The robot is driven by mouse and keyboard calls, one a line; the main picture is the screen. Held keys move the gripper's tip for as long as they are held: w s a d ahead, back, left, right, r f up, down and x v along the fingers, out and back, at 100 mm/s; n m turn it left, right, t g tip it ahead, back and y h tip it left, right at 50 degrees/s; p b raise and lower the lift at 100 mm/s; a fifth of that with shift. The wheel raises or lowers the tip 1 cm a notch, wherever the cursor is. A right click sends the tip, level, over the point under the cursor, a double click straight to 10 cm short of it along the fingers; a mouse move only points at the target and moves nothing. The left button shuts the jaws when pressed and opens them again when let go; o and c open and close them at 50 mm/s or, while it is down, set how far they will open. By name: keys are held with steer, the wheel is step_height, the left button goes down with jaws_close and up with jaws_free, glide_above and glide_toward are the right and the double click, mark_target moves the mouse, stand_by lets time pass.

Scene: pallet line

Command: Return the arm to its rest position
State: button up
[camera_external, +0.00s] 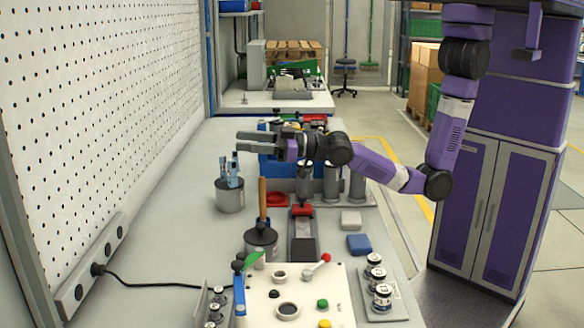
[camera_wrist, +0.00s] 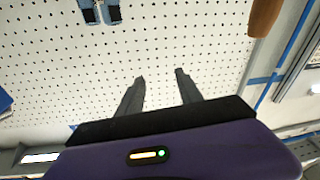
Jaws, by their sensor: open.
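My purple arm reaches left over the workbench (camera_external: 165,215) from its column on the right. My gripper (camera_external: 238,142) is level and points left toward the pegboard. It is above and just right of a grey cup (camera_external: 230,197) that holds blue-handled tools (camera_external: 230,172). In the wrist view the two dark fingers of my gripper (camera_wrist: 160,92) are apart, with nothing between them. The pegboard (camera_wrist: 170,40) fills the view behind them.
A second cup (camera_external: 261,240) holds a wooden-handled tool (camera_external: 262,197). A white control panel (camera_external: 262,302) with buttons and a red-knobbed lever stands in front. A blue block (camera_external: 359,244) and a pale block (camera_external: 351,220) lie at the right. The bench's left strip is mostly clear, apart from a cable.

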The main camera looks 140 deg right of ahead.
steer(key=s+a+f+n+t+y, duration=0.2)
steer(key=s+a+f+n+y, duration=0.15)
steer(key=s+a, duration=0.6)
steer(key=s+a+f+n+t+y, duration=0.2)
steer(key=s+a+f+y, duration=0.4)
steer(key=a, duration=0.7)
steer(key=s+a+f+g+y, duration=0.1)
steer(key=s+a, duration=0.4)
steer(key=s, duration=0.5)
steer(key=s+a+f+g+y, duration=0.1)
steer(key=s+a+f+g, duration=0.1)
steer(key=s+a, duration=0.4)
steer(key=s+g, duration=0.1)
steer(key=s, duration=0.4)
steer(key=shift+s+f, duration=0.15)
steer(key=shift+s, duration=0.15)
steer(key=shift+o, duration=0.3)
steer(key=shift+w+y, duration=0.1)
steer(key=shift+y, duration=0.15)
